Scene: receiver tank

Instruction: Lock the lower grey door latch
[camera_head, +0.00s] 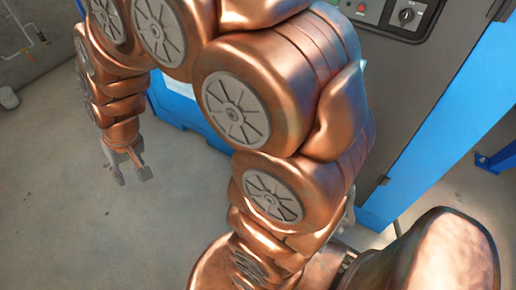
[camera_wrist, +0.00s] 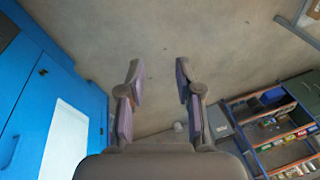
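My gripper (camera_head: 132,174) hangs at the left in the head view, over bare floor and apart from the cabinet. Its two fingers are spread with nothing between them, as the wrist view also shows (camera_wrist: 160,80). The dark grey door (camera_head: 415,95) of the blue cabinet is at the upper right, partly hidden by my arm. A small dark fitting (camera_head: 384,181) at its lower edge looks like the lower latch. It is too small to tell whether it is locked. The wrist view shows a blue panel with a small black fitting (camera_wrist: 42,71), which I cannot identify for sure.
A control panel with a black rotary switch (camera_head: 407,15) is at the top of the cabinet. A blue post (camera_head: 450,120) stands at its right. In the wrist view, a shelf rack with several items (camera_wrist: 275,125) is at the lower right. The floor (camera_head: 75,220) at the left is clear.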

